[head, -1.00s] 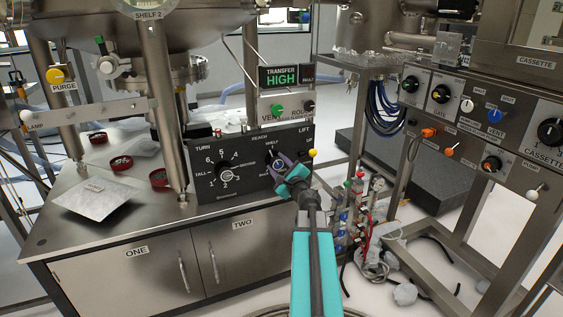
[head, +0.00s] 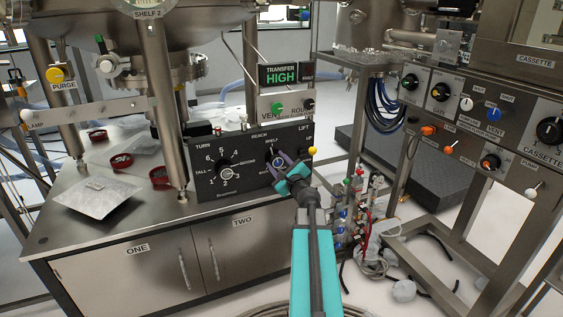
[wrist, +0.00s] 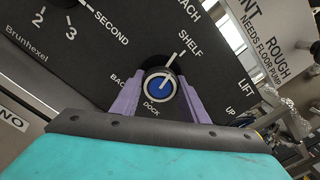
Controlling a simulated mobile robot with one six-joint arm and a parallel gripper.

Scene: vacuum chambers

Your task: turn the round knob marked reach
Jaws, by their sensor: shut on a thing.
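The round reach knob (wrist: 161,86) has a blue centre in a pale ring. It sits on the black control panel (head: 245,190), with Back, Dock and Shelf printed around it. A white line on the knob's face slants to the upper right, roughly toward Shelf. In the head view the knob (head: 277,161) is partly covered by my gripper (head: 278,165). The purple fingers of my gripper (wrist: 161,84) are shut on the knob's left and right sides. The dark palm and teal body fill the bottom of the wrist view.
The larger numbered turn knob (head: 225,171) is to the left on the same panel. A yellow-tipped lift lever (head: 312,151) is close on the right. A green vent knob (head: 278,108) is above. A steel post (head: 166,110) stands left of the panel.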

